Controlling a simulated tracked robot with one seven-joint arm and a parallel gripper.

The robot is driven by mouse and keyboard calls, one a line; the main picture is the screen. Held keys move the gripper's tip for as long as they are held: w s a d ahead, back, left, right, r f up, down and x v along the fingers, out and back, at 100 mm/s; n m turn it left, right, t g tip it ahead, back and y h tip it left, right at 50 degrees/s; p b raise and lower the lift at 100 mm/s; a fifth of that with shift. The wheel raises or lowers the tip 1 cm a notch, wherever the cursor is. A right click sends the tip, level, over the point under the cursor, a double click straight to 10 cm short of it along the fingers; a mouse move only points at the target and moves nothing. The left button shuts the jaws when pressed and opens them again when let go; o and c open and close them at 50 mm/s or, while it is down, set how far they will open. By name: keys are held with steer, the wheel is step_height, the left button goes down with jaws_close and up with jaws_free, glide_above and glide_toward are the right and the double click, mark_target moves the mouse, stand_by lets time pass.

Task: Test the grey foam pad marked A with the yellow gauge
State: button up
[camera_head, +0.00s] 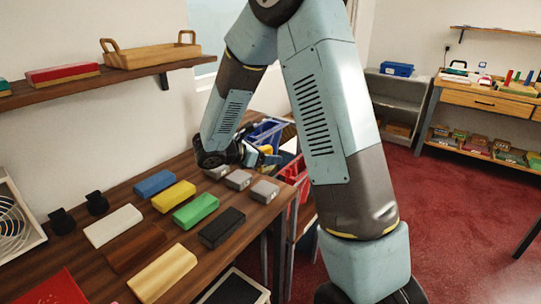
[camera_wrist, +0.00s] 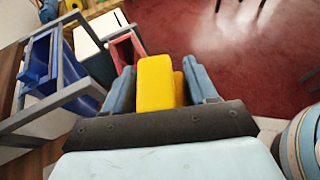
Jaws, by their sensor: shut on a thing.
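My gripper (camera_wrist: 160,88) is shut on the yellow gauge (camera_wrist: 156,84), which sits between its two blue fingers in the wrist view. In the head view my gripper (camera_head: 264,156) is at the far end of the counter, beyond the grey pads, with a bit of the yellow gauge (camera_head: 265,149) showing. Three grey foam pads lie in a row on the counter: one at the left (camera_head: 217,171), one in the middle (camera_head: 238,179) and one at the right (camera_head: 265,191). The letters on them are too small to read, so I cannot tell which is A. No pad shows in the wrist view.
The wooden counter (camera_head: 152,215) also holds blue (camera_head: 154,183), yellow (camera_head: 174,196), green (camera_head: 196,211), black (camera_head: 222,228), white and wooden blocks. A blue bin (camera_wrist: 40,58) and a red bin (camera_wrist: 124,49) stand beyond the counter's end. Red carpet is clear at right.

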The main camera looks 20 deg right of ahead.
mark_target(268, 171)
steer(key=shift+a+f, duration=0.15)
steer(key=shift+f, duration=2.8)
steer(key=shift+s+f, duration=0.1)
steer(key=shift+f, duration=0.45)
steer(key=shift+r, duration=0.15)
steer(key=shift+r, duration=3.4)
